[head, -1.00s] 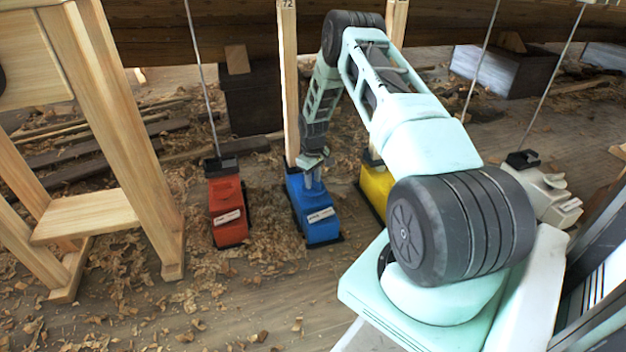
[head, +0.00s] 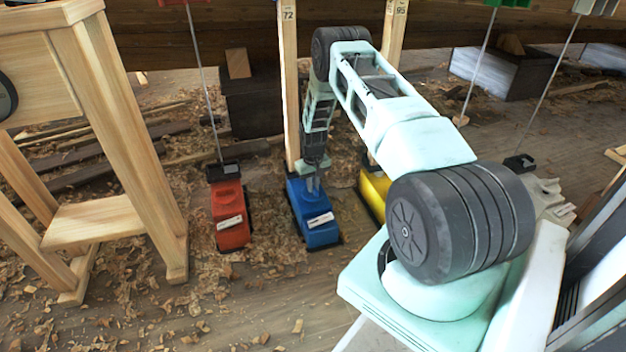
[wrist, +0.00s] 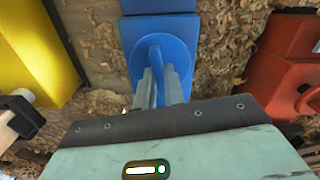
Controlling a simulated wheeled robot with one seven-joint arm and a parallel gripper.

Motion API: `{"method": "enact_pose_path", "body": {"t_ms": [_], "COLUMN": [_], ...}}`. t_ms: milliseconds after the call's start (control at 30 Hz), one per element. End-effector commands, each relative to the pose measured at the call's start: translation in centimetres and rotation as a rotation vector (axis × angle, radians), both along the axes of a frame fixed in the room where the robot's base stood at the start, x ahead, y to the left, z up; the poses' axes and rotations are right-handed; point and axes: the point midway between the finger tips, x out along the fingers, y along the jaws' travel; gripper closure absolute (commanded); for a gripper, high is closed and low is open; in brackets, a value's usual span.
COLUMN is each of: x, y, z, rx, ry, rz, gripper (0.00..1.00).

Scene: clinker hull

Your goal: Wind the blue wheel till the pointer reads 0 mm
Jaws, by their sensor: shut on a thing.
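The blue jack (head: 318,228) stands on the floor at the foot of a wooden post in the head view, with a white label on its front. In the wrist view its rounded blue wheel (wrist: 185,45) has a raised blue grip. My gripper (wrist: 160,82) points at the wheel, with its two grey fingers close together on that grip. In the head view my gripper (head: 313,184) reaches down onto the top of the blue jack. The fingers hide part of the grip. I cannot make out a pointer or a mm scale in either view.
A red jack (head: 230,215) stands left of the blue one and a yellow jack (head: 373,190) right, partly behind my arm. A wooden trestle (head: 120,130) fills the left side. The post (head: 290,90) above the blue jack bears "72". Shavings cover the floor.

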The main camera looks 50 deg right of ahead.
Motion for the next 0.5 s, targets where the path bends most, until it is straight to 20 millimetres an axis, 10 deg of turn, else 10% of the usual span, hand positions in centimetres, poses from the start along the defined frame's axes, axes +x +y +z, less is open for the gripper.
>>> {"method": "enact_pose_path", "body": {"t_ms": [500], "x": [0.02], "y": [0.03], "z": [0.18], "rx": [0.000], "ry": [0.000], "rz": [-0.438], "gripper": [1.00]}}
